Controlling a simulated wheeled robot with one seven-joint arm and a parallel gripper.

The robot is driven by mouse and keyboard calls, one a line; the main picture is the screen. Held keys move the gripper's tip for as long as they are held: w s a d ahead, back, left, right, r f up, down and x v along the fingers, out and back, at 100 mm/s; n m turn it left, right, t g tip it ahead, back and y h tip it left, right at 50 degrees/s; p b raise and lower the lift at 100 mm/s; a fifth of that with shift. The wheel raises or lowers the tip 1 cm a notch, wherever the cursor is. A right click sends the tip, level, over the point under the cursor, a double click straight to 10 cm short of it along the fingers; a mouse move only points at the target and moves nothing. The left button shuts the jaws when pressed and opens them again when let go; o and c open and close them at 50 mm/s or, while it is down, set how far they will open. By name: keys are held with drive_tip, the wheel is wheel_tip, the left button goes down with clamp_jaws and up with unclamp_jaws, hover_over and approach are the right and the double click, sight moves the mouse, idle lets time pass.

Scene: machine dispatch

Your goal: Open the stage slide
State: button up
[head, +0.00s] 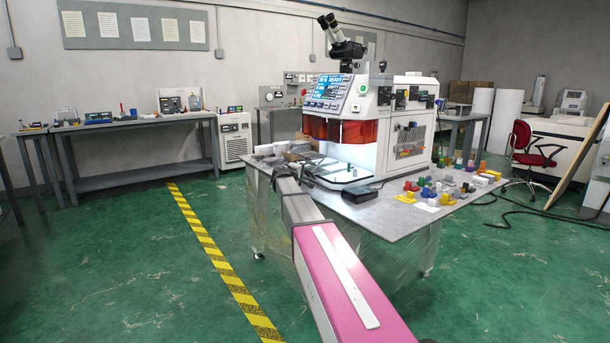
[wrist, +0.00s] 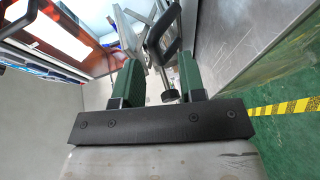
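The machine (head: 372,115) stands on a grey table, with orange windows (head: 340,130) above a brightly lit lower opening (head: 345,155). A dark-edged flat plate (head: 335,172) lies at this opening; I cannot tell whether it is the stage slide. My arm reaches toward the front of the table, and its end is too small to make out in the head view. In the wrist view, my gripper (wrist: 160,65) has two green fingers standing apart. A black looped piece with a stem (wrist: 163,30) shows between and beyond them. A gap shows beside it, and I see no grip on it.
The grey table (head: 385,205) carries a black box (head: 362,193) and several small coloured parts (head: 440,188) on the right. Small items and a brown box sit behind my arm's end. Green floor with a yellow-black stripe (head: 222,262) is clear at left.

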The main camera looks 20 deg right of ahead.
drive_tip(key=v, duration=0.8)
drive_tip(key=shift+s+a, duration=0.15)
drive_tip(key=shift+s, duration=0.05)
drive_tip(key=s+a+f+m+g+y, duration=0.2)
drive_tip(key=s+f+m+g+y, duration=0.45)
drive_tip(key=s+f, duration=2.15)
drive_tip(key=s+a+f+g+y, duration=0.2)
drive_tip(key=s, duration=0.4)
drive_tip(key=s+a+f+g+y, duration=0.2)
drive_tip(key=s+a+f+y, duration=0.1)
drive_tip(key=s, duration=0.3)
drive_tip(key=shift+s+a+f+m, duration=0.2)
drive_tip(key=shift+f+m, duration=0.1)
drive_tip(key=shift+m, duration=0.15)
